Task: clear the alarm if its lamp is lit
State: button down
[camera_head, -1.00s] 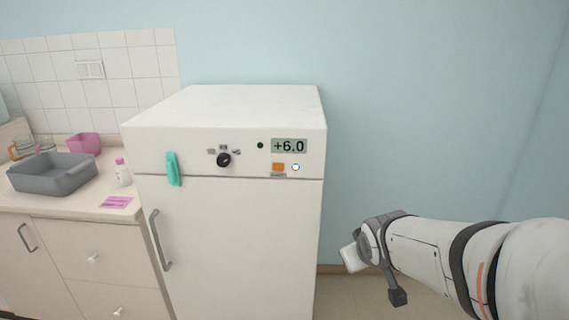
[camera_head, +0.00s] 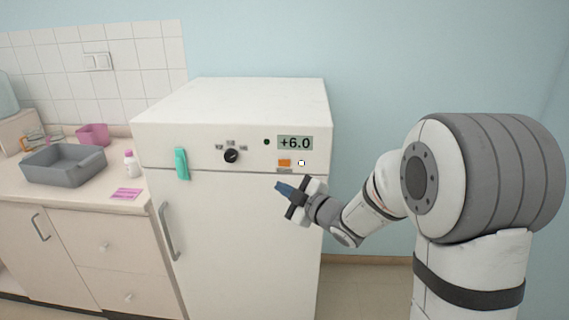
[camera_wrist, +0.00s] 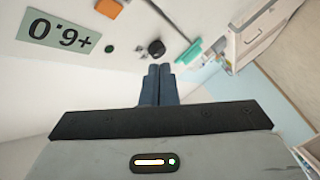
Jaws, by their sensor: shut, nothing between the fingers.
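The white cabinet (camera_head: 230,230) has a control panel along its top front. The panel has a display (camera_head: 295,143) reading +6.0, a small dark green round lamp (camera_head: 267,142) that looks unlit, and an orange rectangle (camera_head: 284,162) with a small label under it. A small white round spot (camera_head: 302,163) is right of the orange rectangle; I cannot tell whether it is a lamp or a button. The display (camera_wrist: 60,32) shows upside down in the wrist view. My gripper (camera_head: 281,188) is shut and empty, its blue fingers in front of the door, below the orange rectangle.
A black dial (camera_head: 231,156) and a teal piece (camera_head: 181,163) are left on the cabinet front. A door handle (camera_head: 168,231) runs down its left side. The counter at left holds a grey tray (camera_head: 62,175), pink tub (camera_head: 92,135), bottle (camera_head: 130,164) and pink note (camera_head: 126,194).

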aim_at(284, 163)
jog(key=shift+w, duration=0.1)
jog(key=shift+w+d+p, duration=0.2)
jog(key=shift+w+p, duration=1.4)
jog(key=shift+w, duration=2.75)
jog(key=shift+w+b, duration=0.3)
jog(key=shift+w, duration=0.1)
jog(key=shift+w, duration=0.3)
jog(key=shift+s+b, duration=0.1)
jog(key=shift+b, duration=0.25)
jog(key=shift+s+b, duration=0.35)
jog(key=shift+s, duration=0.25)
